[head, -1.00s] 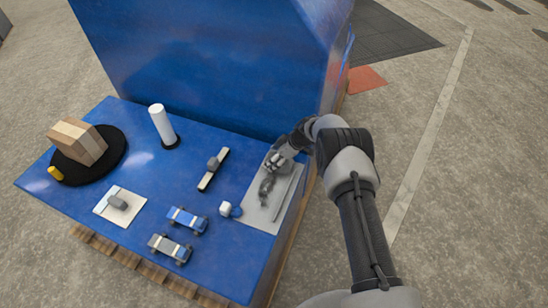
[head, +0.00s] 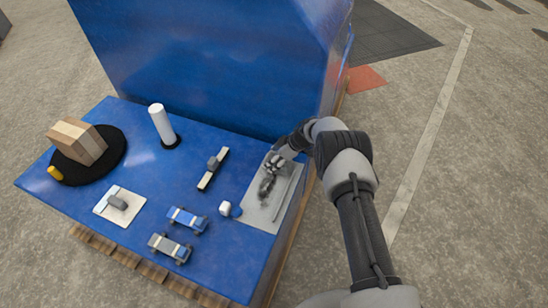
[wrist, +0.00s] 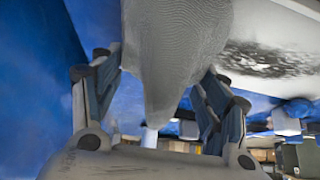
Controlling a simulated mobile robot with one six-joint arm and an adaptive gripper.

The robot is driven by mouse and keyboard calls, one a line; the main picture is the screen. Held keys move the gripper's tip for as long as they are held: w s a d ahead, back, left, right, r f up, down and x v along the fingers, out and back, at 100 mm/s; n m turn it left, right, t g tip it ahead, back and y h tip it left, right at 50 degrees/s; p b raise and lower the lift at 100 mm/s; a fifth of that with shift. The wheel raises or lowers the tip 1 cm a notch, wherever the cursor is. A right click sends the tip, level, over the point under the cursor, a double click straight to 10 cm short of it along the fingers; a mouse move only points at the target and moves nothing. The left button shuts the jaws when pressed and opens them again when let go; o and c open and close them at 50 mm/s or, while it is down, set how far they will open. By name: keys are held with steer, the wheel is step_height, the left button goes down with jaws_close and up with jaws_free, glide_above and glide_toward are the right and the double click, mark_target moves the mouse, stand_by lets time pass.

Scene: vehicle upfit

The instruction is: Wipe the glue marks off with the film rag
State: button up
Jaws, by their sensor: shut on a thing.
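My gripper (head: 276,163) is at the upper end of a light grey panel (head: 262,214) on the right of the blue bench. In the wrist view its fingers are shut on a pale, finely woven rag (wrist: 178,60), which hangs between them in a pointed fold. A dark, speckled smudge (wrist: 262,60) marks the pale panel beside the rag. The dark smear also shows in the head view (head: 265,190), just below my gripper. I cannot tell whether the rag touches the panel.
A tall blue wall (head: 220,70) rises behind the bench. Left of the panel are a small white-and-blue piece (head: 226,208), a striped bar with a grey block (head: 213,168), two small blue and grey clamp-like tools (head: 186,219), a white roll (head: 161,124) and a box on a black disc (head: 78,141).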

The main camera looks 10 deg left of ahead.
mark_target(264, 175)
steer(key=shift+f, duration=0.35)
steer(key=shift+f, duration=0.25)
stand_by(0.3)
steer(key=shift+s+a+f, duration=0.1)
steer(key=shift+s+a, duration=0.1)
steer(key=shift+s, duration=0.75)
steer(key=shift+s+a+r, duration=0.1)
steer(key=shift+s+a, duration=0.1)
steer(key=shift+s, duration=0.8)
steer(key=shift+s+a+f, duration=0.1)
steer(key=shift+s+a, duration=0.1)
steer(key=shift+s, duration=0.75)
steer(key=shift+s+a, duration=0.25)
steer(key=shift+s, duration=0.65)
steer(key=shift+s+a, duration=0.2)
steer(key=shift+s, duration=0.65)
steer(key=shift+s+a, duration=0.25)
steer(key=shift+s, duration=0.65)
